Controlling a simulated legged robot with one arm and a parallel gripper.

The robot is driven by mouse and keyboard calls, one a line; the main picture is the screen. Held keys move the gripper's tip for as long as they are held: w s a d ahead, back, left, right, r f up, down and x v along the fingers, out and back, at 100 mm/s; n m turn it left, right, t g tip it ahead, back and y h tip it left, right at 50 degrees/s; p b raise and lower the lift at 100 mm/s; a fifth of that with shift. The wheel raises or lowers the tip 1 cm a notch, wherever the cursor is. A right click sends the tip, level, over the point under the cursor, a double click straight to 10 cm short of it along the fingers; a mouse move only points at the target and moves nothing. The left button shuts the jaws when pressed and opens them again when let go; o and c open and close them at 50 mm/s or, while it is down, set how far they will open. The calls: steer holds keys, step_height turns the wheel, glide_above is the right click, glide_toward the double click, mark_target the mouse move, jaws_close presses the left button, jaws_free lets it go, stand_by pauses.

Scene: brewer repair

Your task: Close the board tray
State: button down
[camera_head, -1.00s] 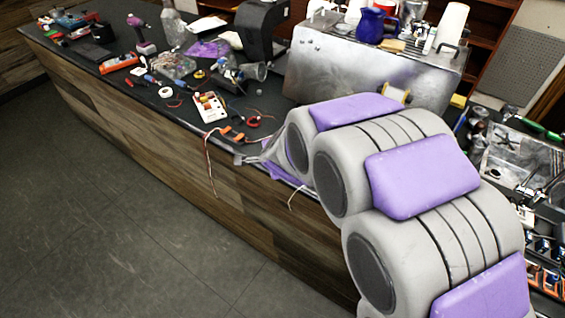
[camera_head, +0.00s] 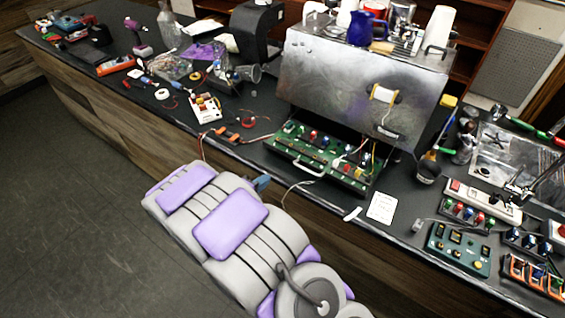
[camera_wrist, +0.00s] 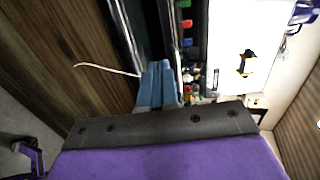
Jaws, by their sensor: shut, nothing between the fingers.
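The board tray (camera_head: 350,178) holds a green circuit board with knobs and wires. It sticks out at the front of the metal brewer (camera_head: 350,80), over the counter top, with a pale handle (camera_head: 308,172) on its front edge. My gripper (camera_head: 263,183) has blue fingers and is just off the counter's front edge, left of the handle and apart from it in the head view. In the wrist view my gripper (camera_wrist: 157,85) shows its fingers together and empty. Part of the tray, with coloured knobs, shows beyond the fingers there.
Pale wires hang over the counter edge near my gripper. A white card (camera_head: 382,207) lies right of the tray. A wire spool (camera_head: 382,94) is on the brewer's front. Tools clutter the counter to the left, and several control boards (camera_head: 458,250) to the right. The floor at left is clear.

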steer(key=b, duration=0.2)
glide_toward(291, 158)
steer(key=x, duration=0.5)
steer(key=shift+s+f, duration=0.1)
steer(key=shift+f, duration=0.2)
steer(key=shift+w+d+r, duration=0.1)
steer(key=shift+w+d, duration=0.3)
steer(key=shift+w, duration=0.3)
steer(key=w+d, duration=0.3)
steer(key=w, duration=0.1)
steer(key=w+d, duration=0.3)
steer(key=w, duration=0.2)
steer(key=w+d, duration=0.4)
steer(key=w, duration=0.1)
steer(key=shift+d+p, duration=0.1)
steer(key=shift+p, duration=0.3)
steer(key=shift+r, duration=0.15)
steer(key=shift+d, duration=0.1)
